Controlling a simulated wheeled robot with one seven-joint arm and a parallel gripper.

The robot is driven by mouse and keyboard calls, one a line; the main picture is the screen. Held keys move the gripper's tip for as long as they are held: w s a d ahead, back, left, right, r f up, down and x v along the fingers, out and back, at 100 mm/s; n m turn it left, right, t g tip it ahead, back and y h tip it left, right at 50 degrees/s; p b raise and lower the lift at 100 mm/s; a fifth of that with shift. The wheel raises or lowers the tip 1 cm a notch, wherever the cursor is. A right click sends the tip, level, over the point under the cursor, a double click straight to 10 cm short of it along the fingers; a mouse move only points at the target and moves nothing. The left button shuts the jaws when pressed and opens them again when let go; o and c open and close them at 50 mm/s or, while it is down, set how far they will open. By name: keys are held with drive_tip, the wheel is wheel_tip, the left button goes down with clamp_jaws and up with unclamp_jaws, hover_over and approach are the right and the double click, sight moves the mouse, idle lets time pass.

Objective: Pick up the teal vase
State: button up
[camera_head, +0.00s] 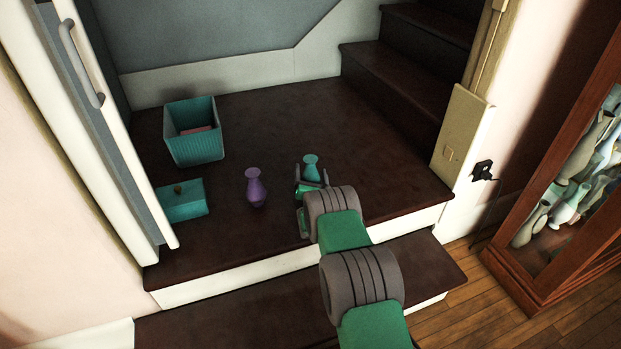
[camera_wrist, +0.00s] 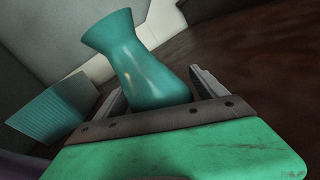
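The teal vase (camera_head: 311,168) stands upright on the dark landing, just beyond my gripper (camera_head: 312,183) in the head view. In the wrist view the teal vase (camera_wrist: 143,66) fills the middle, with its lower body between the two fingers of my gripper (camera_wrist: 158,88). The fingers are spread, one on each side of the vase. A gap shows at the right finger; contact at the left finger is hard to tell. The vase's base is hidden behind the gripper's palm.
A purple vase (camera_head: 255,188) stands to the left of my gripper. Dark stairs (camera_head: 400,80) rise at the back right. A glass-fronted cabinet (camera_head: 545,262) with vases stands at right.

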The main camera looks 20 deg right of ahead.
drive_tip(key=c, duration=1.4)
drive_tip(key=shift+c, duration=0.2)
